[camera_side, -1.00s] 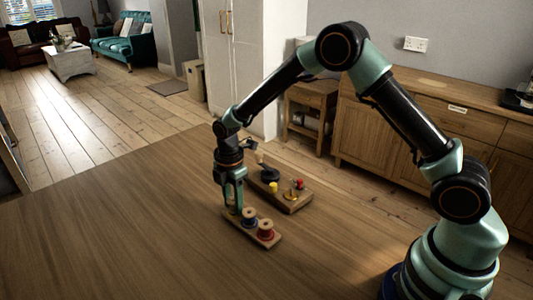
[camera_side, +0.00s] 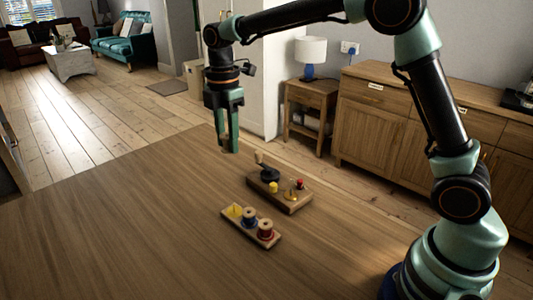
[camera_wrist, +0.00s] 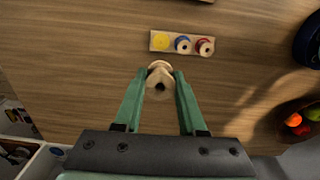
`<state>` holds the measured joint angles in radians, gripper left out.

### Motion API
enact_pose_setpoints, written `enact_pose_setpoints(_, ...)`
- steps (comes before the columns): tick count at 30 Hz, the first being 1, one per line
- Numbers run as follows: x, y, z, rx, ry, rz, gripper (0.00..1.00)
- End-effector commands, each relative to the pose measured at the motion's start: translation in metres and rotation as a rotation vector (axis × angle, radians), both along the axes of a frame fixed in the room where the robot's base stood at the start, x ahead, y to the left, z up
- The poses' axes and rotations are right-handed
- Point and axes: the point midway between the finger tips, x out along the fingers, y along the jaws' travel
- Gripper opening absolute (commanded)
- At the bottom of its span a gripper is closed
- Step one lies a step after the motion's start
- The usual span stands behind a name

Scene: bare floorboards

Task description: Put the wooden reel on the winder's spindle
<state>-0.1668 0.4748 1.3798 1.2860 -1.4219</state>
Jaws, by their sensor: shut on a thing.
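My gripper (camera_side: 229,148) is raised well above the table and is shut on the wooden reel (camera_wrist: 159,80). In the wrist view the pale reel sits between the fingertips, with its dark centre hole showing. The winder (camera_side: 280,192) is a wooden board on the table, below and to the right of my gripper in the side view. It carries a black crank with a wooden handle (camera_side: 259,157), a yellow knob, a red knob and a brass-coloured upright spindle (camera_side: 291,190). The reel is apart from the winder.
A wooden rack (camera_side: 251,227) stands in front of the winder. It holds a blue reel (camera_side: 250,217), a red reel (camera_side: 265,228) and an empty yellow place with a peg. A bowl with fruit (camera_wrist: 297,121) is at the wrist view's right. The table's left is clear.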

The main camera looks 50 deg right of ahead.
Motion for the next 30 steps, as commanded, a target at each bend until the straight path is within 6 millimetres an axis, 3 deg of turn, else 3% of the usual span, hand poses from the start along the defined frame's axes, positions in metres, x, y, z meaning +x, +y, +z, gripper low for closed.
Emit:
enact_pose_setpoints(5,-0.003,-0.014,0.003,0.000,0.002,-0.011,0.00)
enact_pose_setpoints(11,-0.023,-0.064,-0.029,0.000,0.007,-0.043,0.00)
enact_pose_setpoints(18,-0.059,-0.118,-0.068,0.000,0.003,-0.075,0.00)
enact_pose_setpoints(24,-0.077,-0.136,-0.083,0.000,0.002,-0.086,0.00)
enact_pose_setpoints(30,-0.079,-0.138,-0.085,0.000,-0.001,-0.086,0.00)
